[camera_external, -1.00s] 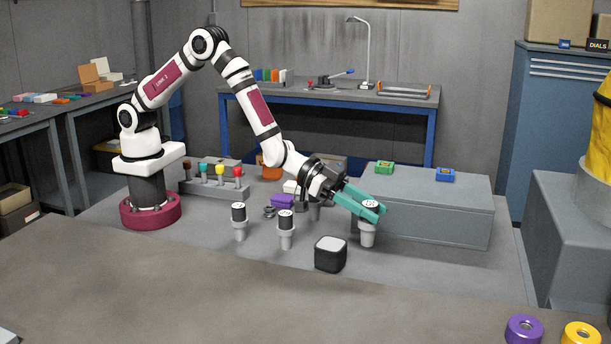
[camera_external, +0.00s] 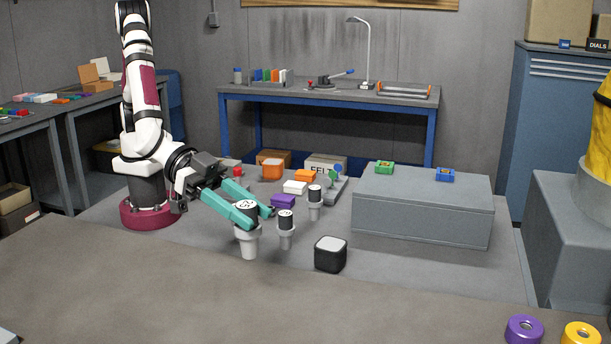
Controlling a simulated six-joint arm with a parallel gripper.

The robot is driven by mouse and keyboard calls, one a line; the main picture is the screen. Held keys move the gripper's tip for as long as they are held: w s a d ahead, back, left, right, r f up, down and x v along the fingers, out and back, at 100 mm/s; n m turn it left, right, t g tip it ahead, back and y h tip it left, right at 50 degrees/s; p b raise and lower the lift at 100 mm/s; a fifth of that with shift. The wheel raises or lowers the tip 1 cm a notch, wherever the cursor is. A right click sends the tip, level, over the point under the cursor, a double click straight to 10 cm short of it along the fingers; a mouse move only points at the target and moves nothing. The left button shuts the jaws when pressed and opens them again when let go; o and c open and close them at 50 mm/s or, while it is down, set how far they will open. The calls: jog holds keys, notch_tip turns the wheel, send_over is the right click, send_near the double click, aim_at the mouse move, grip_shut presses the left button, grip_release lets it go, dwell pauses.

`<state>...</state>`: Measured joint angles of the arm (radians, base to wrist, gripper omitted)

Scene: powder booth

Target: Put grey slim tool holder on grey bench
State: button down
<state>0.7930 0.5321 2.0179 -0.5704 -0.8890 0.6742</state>
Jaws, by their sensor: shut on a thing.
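My gripper (camera_external: 255,214) has teal fingers and is shut on a tool holder (camera_external: 249,244) with a pale grey lower body and a dark, labelled top. It is upright at the front left of the work surface; I cannot tell whether its foot touches. A similar tool holder (camera_external: 286,237) stands just right of it, and another (camera_external: 315,205) stands farther back. The pictures do not clearly single out which one is slim. A grey bench-like block (camera_external: 422,221) stands at the right, apart from my gripper. A grey-topped bench (camera_external: 330,94) with blue legs is at the back wall.
Green (camera_external: 384,167) and blue (camera_external: 444,175) pieces sit on the grey block. Purple (camera_external: 283,201), white (camera_external: 295,187) and orange (camera_external: 271,169) items lie behind. Surface between cube and block is clear.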

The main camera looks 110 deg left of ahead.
jog(key=shift+s+d+r, duration=0.1)
jog(key=shift+s+d, duration=0.4)
jog(key=shift+s, duration=0.3)
jog(key=w+a+f, duration=0.2)
jog(key=w+f, duration=0.1)
jog(key=w+a+f, duration=0.2)
jog(key=w+f, duration=0.1)
jog(key=f, duration=0.1)
jog(key=w+a+f, duration=0.2)
jog(key=w+f, duration=0.1)
jog(key=shift+w+a+f, duration=0.25)
jog(key=shift+w+a, duration=0.05)
jog(key=shift+w, duration=0.1)
jog(key=shift+f, duration=0.3)
jog(key=shift+f, duration=0.15)
jog(key=shift+c, duration=2.3)
grip_release()
